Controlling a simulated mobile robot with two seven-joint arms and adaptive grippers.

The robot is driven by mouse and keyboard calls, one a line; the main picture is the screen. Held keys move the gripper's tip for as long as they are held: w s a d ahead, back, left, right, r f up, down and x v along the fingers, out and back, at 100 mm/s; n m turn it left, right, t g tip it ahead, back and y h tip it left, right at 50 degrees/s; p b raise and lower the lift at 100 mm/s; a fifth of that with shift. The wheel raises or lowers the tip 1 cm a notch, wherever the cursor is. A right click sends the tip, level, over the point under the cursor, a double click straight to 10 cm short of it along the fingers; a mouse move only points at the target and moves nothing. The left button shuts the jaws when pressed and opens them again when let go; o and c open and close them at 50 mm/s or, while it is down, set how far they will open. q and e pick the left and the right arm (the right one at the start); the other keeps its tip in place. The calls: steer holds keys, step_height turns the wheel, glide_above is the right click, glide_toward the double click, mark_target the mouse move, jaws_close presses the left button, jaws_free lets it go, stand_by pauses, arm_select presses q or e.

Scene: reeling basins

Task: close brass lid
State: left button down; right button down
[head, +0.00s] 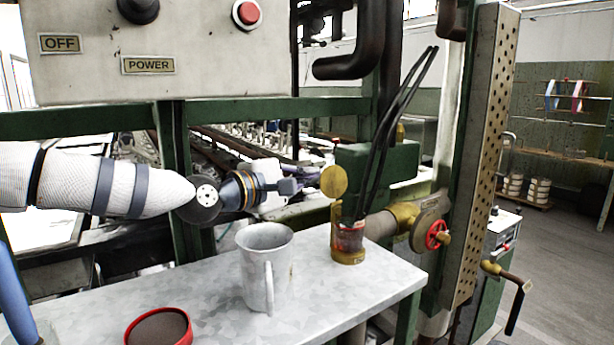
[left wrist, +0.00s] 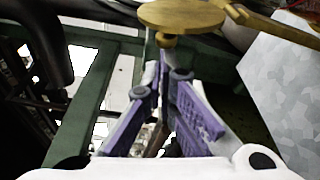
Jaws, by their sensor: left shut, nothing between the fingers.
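The brass lid (head: 334,182) is a round yellow disc standing open, roughly upright, above the brass-and-glass jar (head: 348,256) on the grey bench. Several thin black sticks rise out of the jar. In the left wrist view the lid (left wrist: 180,14) shows at the top with a small knob under it and a brass arm to its right. My left gripper (head: 315,180) is shut and empty, with its fingertips just left of the lid. In the left wrist view its purple fingers (left wrist: 164,62) point at the knob; I cannot tell whether they touch. My right gripper is not in view.
A grey metal jug (head: 265,268) stands on the bench (head: 355,300) left of the jar. A red-rimmed bowl (head: 187,325) is at the front. A green box (head: 385,160), a brass pipe and a red valve wheel (head: 437,235) are close behind and right of the jar.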

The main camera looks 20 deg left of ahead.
arm_select(q)
steer(key=shift+d+r+m, duration=0.1)
steer(key=shift+r+m, duration=0.1)
steer(key=shift+m, duration=0.1)
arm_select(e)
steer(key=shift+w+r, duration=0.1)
